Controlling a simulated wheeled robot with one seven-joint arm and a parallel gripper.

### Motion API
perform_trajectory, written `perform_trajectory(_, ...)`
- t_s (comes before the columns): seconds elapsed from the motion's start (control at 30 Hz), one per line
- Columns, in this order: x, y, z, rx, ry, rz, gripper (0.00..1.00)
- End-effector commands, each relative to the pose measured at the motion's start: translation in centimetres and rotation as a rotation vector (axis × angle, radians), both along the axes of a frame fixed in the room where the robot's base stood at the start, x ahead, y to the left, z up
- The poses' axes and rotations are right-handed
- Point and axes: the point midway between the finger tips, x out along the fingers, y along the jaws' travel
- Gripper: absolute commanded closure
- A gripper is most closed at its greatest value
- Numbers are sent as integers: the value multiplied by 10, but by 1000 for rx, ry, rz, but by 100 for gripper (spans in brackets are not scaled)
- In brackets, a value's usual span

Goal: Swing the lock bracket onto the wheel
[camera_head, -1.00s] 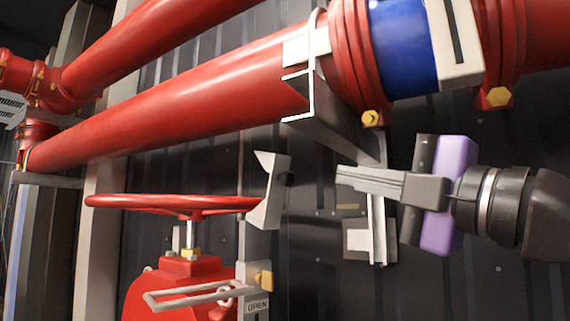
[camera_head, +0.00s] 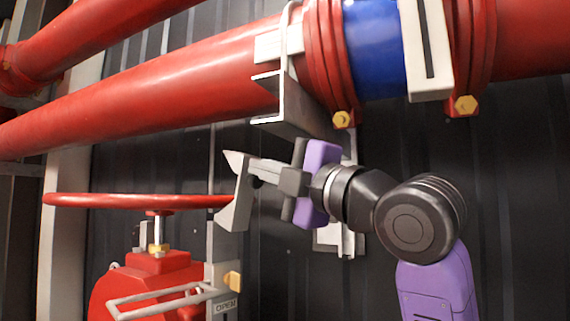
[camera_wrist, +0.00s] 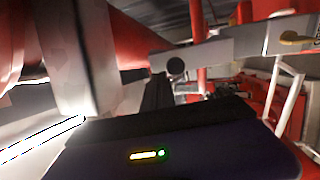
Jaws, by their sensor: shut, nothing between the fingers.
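The lock bracket (camera_head: 238,198) is a pale grey angled plate with a pointed top. It stands tilted at the right edge of the red handwheel (camera_head: 135,200) in the head view, and its left side meets the rim there; I cannot tell whether it sits around the rim. My gripper (camera_head: 258,171) is shut and empty, with its fingertips at the right side of the bracket's upper part. Whether they touch is not clear. In the wrist view a large grey finger (camera_wrist: 82,55) shows close up, and the fingertips' contact is hidden.
Large red pipes (camera_head: 150,95) cross above the wheel, with a steel channel support (camera_head: 285,105) just above my gripper. A red valve body (camera_head: 150,285) is below the wheel, beside a grey post with a yellow knob (camera_head: 233,281). A dark ribbed wall is behind.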

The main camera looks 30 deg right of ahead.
Motion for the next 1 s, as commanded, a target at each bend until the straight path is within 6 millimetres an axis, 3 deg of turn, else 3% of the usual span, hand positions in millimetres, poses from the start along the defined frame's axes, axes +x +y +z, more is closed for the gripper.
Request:
perform_trajectory(0.2, 15, 5, 5, 2, 1, 1, 100)
perform_trajectory(0.57, 16, 5, 5, 1, -1, 0, 100)
perform_trajectory(0.77, 28, 9, 20, 0, 0, 0, 100)
perform_trajectory(1.0, 29, 9, 19, 1, 0, 0, 100)
